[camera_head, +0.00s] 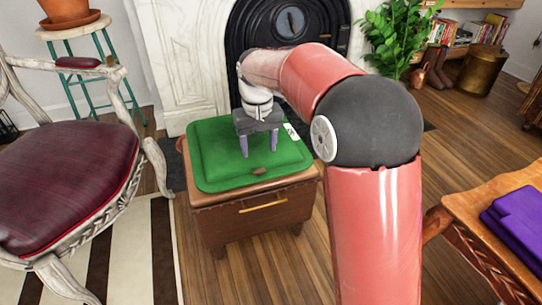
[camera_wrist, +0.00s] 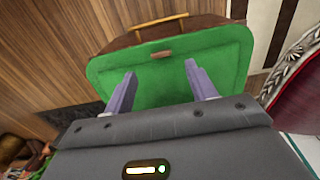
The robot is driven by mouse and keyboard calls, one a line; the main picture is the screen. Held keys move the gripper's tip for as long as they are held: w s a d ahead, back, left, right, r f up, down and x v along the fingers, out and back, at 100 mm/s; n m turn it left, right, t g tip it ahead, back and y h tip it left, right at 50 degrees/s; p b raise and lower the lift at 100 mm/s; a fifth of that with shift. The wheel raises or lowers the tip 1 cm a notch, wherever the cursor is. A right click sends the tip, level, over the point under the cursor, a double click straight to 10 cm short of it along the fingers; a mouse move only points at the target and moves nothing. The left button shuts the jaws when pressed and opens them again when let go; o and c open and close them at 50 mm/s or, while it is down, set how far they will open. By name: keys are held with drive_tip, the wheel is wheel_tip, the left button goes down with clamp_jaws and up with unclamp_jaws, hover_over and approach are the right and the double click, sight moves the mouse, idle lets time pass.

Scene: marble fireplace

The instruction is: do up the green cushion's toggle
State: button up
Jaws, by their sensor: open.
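The green cushion (camera_head: 222,165) lies flat on a brown wooden chest (camera_head: 225,220) in front of the fireplace. Its small brown toggle (camera_head: 259,171) sits near the front edge of the cushion. In the wrist view the toggle (camera_wrist: 162,54) shows beyond my fingertips, near the cushion's edge (camera_wrist: 225,62). I cannot tell whether a loop is around it. My gripper (camera_head: 259,154) is open and empty, pointing down over the cushion, behind the toggle. In the wrist view its two purple fingers (camera_wrist: 160,70) stand wide apart, with only green cloth between them.
A white label (camera_head: 291,131) shows at the cushion's right back. A carved chair (camera_head: 75,165) with a dark red seat stands left. A wooden table (camera_head: 510,220) with folded purple cloth (camera_head: 518,222) stands at right. The chest has a drawer handle (camera_head: 263,207) in front.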

sight(259, 170)
drive_tip(key=shift+w+a+f, duration=0.15)
drive_tip(key=shift+w+f, duration=0.4)
drive_tip(key=shift+f, duration=0.25)
wheel_tip(259, 170, down, 7)
drive_tip(key=shift+r+b, duration=0.1)
drive_tip(key=shift+b, duration=0.65)
drive_tip(key=shift+c, duration=0.3)
